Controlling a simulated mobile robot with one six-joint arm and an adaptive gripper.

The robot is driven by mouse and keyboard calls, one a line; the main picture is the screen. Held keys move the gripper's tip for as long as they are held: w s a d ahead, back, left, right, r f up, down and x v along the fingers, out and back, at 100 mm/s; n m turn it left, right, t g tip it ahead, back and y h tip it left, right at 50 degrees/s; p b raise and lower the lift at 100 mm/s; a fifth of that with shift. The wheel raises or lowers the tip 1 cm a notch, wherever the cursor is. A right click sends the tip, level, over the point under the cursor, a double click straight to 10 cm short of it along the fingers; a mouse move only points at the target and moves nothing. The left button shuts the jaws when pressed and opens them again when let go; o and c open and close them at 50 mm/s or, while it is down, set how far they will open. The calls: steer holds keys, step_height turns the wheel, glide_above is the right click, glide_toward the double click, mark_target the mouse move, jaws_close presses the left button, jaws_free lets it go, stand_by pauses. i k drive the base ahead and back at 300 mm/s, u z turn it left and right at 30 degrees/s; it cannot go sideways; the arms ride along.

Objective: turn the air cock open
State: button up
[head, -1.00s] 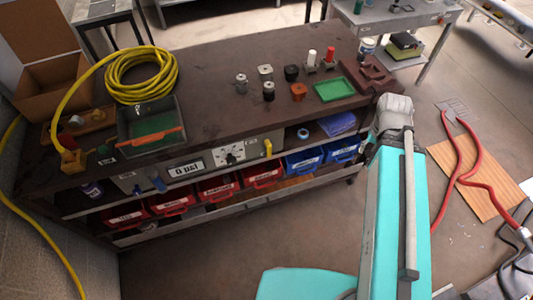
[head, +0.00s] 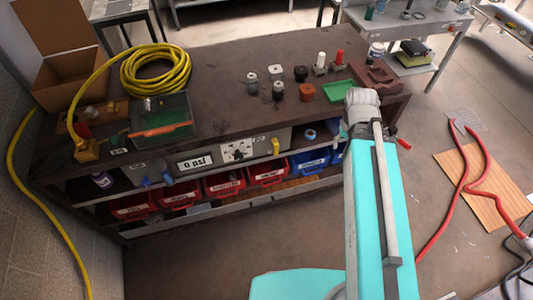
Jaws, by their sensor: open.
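A grey panel (head: 204,161) on the front of the brown bench carries a "0 psi" readout (head: 194,162) and a black-and-white dial (head: 237,150). A yellow lever (head: 276,147) sticks up at the panel's right end. A blue handle (head: 168,178) sits near its left end. I cannot tell which of these is the air cock. My gripper does not show clearly. My turquoise arm link and its grey joint stand in front of the bench's right end, right of the yellow lever. A small red-tipped dark part beside the joint is unclear.
The brown bench (head: 225,95) holds a coiled yellow hose (head: 157,70), a green tray (head: 338,91) and several small fittings. Red bins (head: 224,184) and blue bins (head: 309,161) fill the shelf below. A red hose (head: 440,225) lies on the right floor. The floor before the bench is clear.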

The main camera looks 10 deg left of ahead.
mark_target(276, 149)
steer(key=u, duration=0.55)
steer(key=i, duration=1)
steer(key=u, duration=0.5)
steer(key=k, duration=0.95)
steer(key=z, duration=0.15)
